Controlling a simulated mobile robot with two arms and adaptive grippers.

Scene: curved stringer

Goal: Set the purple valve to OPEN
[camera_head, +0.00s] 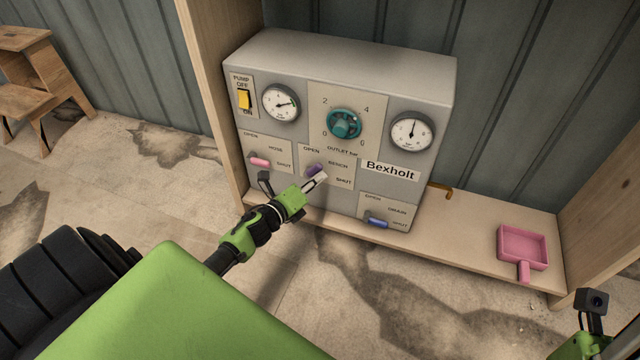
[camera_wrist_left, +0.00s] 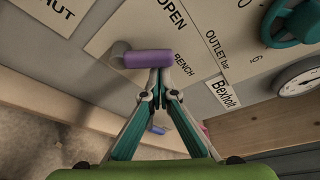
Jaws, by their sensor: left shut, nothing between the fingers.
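The purple valve handle (camera_head: 314,170) is on the grey panel, on a plate lettered OPEN at its upper left, BENCH beside it and SHUT at its lower right. In the left wrist view the purple handle (camera_wrist_left: 148,59) lies sideways from its grey pivot. My left gripper (camera_head: 321,177) is shut and empty, its tips right at the handle. In the wrist view the left gripper's tips (camera_wrist_left: 160,73) meet just below the handle's right end; whether they touch it I cannot tell. Only part of my right wrist shows at the lower right; its fingers are out of view.
A pink valve handle (camera_head: 260,162) is to the left and a blue one (camera_head: 377,222) at the lower right. A teal knob (camera_head: 343,123), gauges and a yellow pump switch (camera_head: 244,99) are above. A pink pan (camera_head: 522,247) lies on the wooden shelf (camera_head: 470,238).

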